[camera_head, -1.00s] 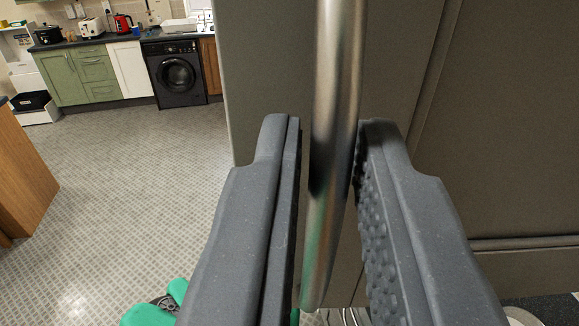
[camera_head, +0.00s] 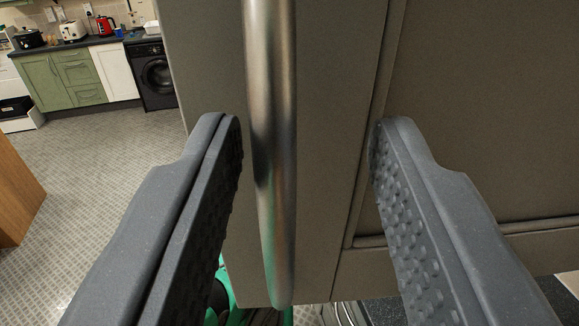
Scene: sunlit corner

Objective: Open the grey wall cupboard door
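The grey cupboard door (camera_head: 335,150) fills the right of the view, with a raised frame around a recessed panel (camera_head: 480,110). Its left edge stands in front of the far kitchen. A vertical metal bar handle (camera_head: 271,150) runs down near that edge, and its curved lower end shows. My gripper (camera_head: 306,125) is open wide, with one dark ridged finger on each side of the handle. The left finger is close to the bar. A wide gap lies between the bar and the right finger. The handle's top is out of view.
At the back left are a green cabinet (camera_head: 65,80), a white cabinet (camera_head: 113,72) and a black washing machine (camera_head: 155,75) under a dark counter. A wooden unit (camera_head: 15,190) stands at the left edge. The tiled floor (camera_head: 110,170) between is clear.

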